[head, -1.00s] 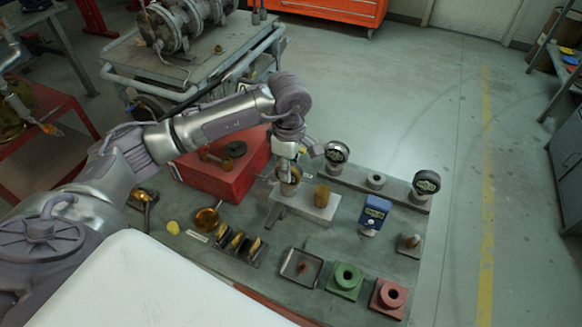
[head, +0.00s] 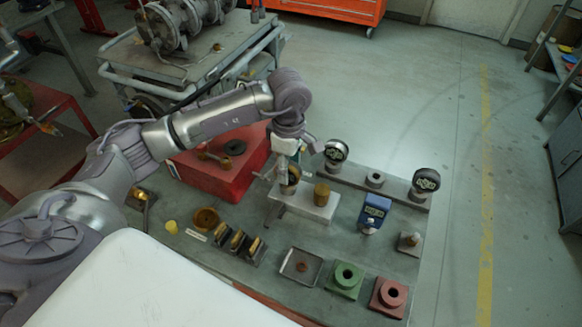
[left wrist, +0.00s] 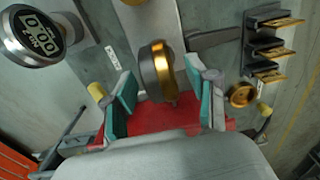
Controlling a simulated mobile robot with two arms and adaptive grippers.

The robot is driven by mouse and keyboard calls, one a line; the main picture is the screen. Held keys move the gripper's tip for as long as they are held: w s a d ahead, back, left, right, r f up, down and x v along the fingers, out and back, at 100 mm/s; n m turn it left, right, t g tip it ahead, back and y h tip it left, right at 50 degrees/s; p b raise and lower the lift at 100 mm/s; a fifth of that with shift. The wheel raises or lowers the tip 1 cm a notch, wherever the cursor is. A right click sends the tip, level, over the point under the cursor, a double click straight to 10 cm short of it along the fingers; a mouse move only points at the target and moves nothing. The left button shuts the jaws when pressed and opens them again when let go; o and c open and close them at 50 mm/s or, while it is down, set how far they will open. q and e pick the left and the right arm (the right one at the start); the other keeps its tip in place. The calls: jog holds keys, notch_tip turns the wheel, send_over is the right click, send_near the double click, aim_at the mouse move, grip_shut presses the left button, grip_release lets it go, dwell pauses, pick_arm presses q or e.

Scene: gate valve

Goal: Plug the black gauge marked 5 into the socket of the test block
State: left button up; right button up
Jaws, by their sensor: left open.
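My left gripper (head: 287,168) is over the pale grey block (head: 318,212) and is open. In the left wrist view its teal-padded fingers (left wrist: 166,96) stand apart on either side of a round dark and brass piece (left wrist: 157,66), with gaps visible. This piece also shows in the head view (head: 289,183), upright at the block; its face marking is not readable. A brass cylinder (head: 322,194) stands on the same block. Two black-faced gauges (head: 336,151) and (head: 426,181) stand on the grey rail; their figures are too small to read. My right gripper is not in view.
An empty round socket (head: 375,179) sits between the rail gauges. A blue instrument (head: 374,212), a green block (head: 346,277), a red block (head: 389,295), a square tray (head: 285,270) and a slotted rack (head: 237,244) stand nearby. A red box (head: 222,182) lies behind the arm.

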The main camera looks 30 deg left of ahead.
pick_arm(q)
jog(key=r, duration=0.6)
jog(key=shift+a, duration=0.2)
jog(key=shift+d+r, duration=0.25)
jog(key=shift+r, duration=0.4)
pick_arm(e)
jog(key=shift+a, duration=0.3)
pick_arm(q)
jog(key=shift+f, duration=0.1)
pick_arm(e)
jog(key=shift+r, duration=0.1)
